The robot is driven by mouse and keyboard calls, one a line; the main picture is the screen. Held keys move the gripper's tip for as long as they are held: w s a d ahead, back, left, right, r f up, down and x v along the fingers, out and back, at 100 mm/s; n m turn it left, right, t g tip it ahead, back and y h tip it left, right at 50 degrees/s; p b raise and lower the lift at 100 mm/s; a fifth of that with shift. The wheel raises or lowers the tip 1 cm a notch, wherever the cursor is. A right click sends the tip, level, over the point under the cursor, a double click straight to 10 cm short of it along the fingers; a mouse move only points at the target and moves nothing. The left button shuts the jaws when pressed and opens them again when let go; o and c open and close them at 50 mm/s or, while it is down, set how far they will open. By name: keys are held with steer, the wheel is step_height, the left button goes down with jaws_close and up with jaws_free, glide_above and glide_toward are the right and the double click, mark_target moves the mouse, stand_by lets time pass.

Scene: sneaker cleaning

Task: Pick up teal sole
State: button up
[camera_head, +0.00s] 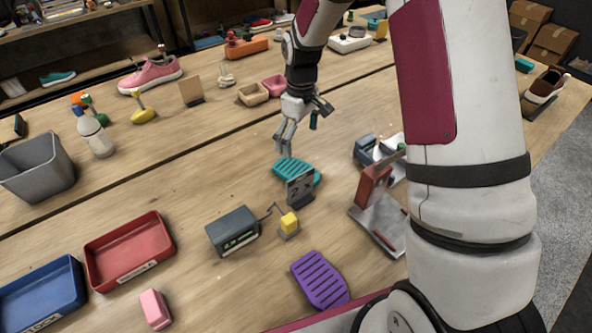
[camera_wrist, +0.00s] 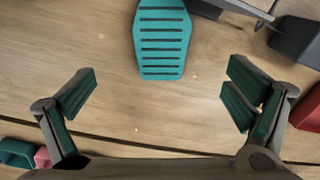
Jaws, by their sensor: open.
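My gripper (camera_head: 300,140) is above the table near the sole's far side. In the wrist view my gripper (camera_wrist: 162,88) has its two fingers spread wide, with nothing between them but bare table.
A red tray (camera_head: 128,282) is at left; table left of the sole is clear.

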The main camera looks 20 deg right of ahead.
mark_target(296, 170)
steer(key=f, duration=0.3)
steer(key=f+p, duration=0.1)
steer(key=f, duration=0.7)
steer(key=shift+a+p, duration=0.35)
steer(key=c, duration=1.4)
steer(key=shift+r, duration=0.1)
